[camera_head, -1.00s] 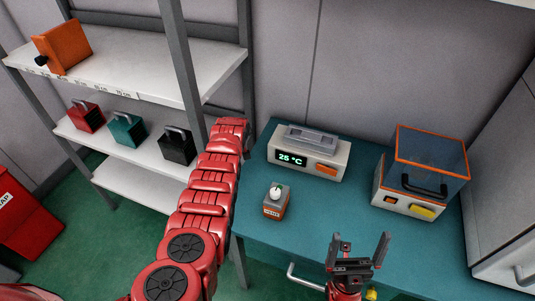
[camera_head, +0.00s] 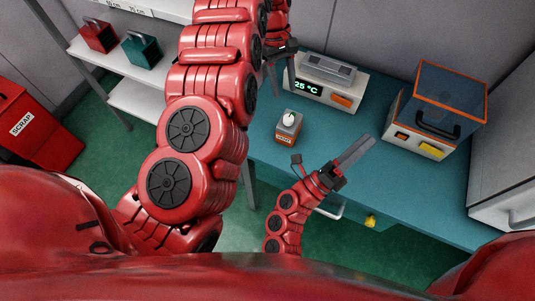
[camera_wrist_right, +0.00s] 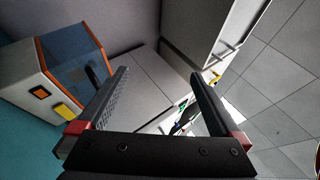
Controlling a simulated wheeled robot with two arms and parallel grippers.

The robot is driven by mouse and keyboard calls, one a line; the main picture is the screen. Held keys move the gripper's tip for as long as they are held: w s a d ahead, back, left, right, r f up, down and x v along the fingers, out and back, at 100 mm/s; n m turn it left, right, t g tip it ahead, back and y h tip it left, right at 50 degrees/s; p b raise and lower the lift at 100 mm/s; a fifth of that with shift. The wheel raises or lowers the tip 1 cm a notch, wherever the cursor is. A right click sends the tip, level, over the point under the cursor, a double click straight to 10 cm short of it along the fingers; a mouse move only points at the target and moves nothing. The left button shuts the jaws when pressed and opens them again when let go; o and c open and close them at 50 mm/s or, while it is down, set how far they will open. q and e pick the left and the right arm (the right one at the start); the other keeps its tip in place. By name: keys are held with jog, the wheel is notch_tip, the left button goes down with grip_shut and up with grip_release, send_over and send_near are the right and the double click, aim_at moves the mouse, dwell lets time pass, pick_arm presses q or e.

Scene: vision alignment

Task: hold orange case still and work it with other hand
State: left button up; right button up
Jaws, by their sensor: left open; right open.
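A small grey case with an orange front (camera_head: 288,127) and a white round knob on top stands upright on the teal table. My left gripper (camera_head: 281,68) is open behind and above it, partly hidden by my left arm, with its fingers pointing down near the thermostat-like unit. My right gripper (camera_head: 357,151) is open and empty, to the right of the case and apart from it, over the table's front part. In the right wrist view its two fingers (camera_wrist_right: 160,95) are spread with nothing between them. The case is not seen in that view.
A white unit (camera_head: 325,87) reading 25 °C stands behind the case. An orange-edged clear-lidded box (camera_head: 435,108), also in the wrist view (camera_wrist_right: 62,72), stands at the right. Shelves with dark red (camera_head: 97,36) and teal (camera_head: 142,51) padlock-like blocks and a red scrap bin (camera_head: 35,125) are left.

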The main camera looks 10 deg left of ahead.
jog(key=w+a+f+m+g+y, duration=0.1)
jog(key=w+a+f+m+y, duration=0.1)
jog(key=a+f+m+y, duration=0.4)
jog(key=m+g+y, duration=0.2)
jog(key=y, duration=0.6)
send_near(289, 127)
jog(key=s+a+f, duration=0.2)
jog(key=s, duration=0.2)
jog(key=x, duration=1.5)
jog(key=shift+w+d+r, duration=0.1)
jog(key=shift+w+r, duration=0.15)
jog(key=shift+w, duration=0.15)
jog(key=shift+w+d+f, duration=0.2)
jog(key=shift+w+f, duration=0.15)
jog(key=shift+w, duration=0.25)
